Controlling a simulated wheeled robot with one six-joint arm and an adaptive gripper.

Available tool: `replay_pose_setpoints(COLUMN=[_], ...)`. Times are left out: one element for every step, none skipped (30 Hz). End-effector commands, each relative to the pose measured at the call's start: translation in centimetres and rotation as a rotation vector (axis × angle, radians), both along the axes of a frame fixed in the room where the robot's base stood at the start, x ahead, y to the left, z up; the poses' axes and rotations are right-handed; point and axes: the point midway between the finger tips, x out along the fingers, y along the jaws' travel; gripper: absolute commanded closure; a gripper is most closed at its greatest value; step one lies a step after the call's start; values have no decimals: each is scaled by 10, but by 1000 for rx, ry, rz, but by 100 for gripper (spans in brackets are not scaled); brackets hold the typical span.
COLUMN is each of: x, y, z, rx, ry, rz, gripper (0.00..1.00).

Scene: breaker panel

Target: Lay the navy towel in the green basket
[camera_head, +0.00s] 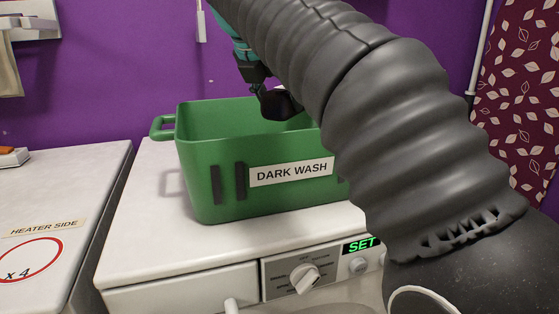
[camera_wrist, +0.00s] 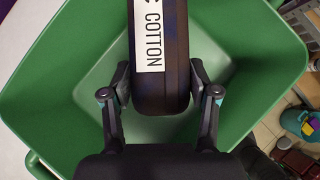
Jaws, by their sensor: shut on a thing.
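The navy towel (camera_wrist: 176,60) is a dark roll with a white label reading COTTON, seen end-up in the wrist view. My gripper (camera_wrist: 158,78) is shut on it, one finger on each side. In the head view the towel (camera_head: 280,104) shows as a dark rounded shape over the opening of the green basket (camera_head: 218,178), about level with its rim. The basket stands upright on the white washer and has a DARK WASH label. Its green walls surround the towel in the wrist view (camera_wrist: 50,90). The basket's right end is hidden behind my arm.
The white washer (camera_head: 150,240) has a dial and a lit SET display at its front. A second white appliance (camera_head: 60,190), marked HEATER SIDE, stands to the left across a narrow gap. A leaf-patterned maroon board (camera_head: 520,90) is at the right. Several items lie on the floor.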

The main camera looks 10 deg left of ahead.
Motion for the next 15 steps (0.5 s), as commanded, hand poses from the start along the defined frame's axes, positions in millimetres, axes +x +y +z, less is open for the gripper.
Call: replay_pose_setpoints(x=[-1,-1,-1,-1,-1,-1,0,0,-1,-1,0,0,0,0,0], y=[-1,-1,-1,-1,-1,-1,-1,-1,-1,-1,-1,0,0,0,0], z=[-20,-26,-35,-41,-47,-54,-59,-63,-68,-71,-73,-75,-76,-77,-80], rx=[-2,-2,-1,-1,-1,-3,-1,-1,0,-1,0,0,0,0,-1], ry=[2,0,0,0,0,1,0,-1,-1,0,-1,-2,-2,-1,-1], rz=[0,1,0,0,0,0,0,1,0,-1,0,1,1,0,1], gripper=[100,100,100,100,100,100,100,100,100,100,100,100,100,100,100])
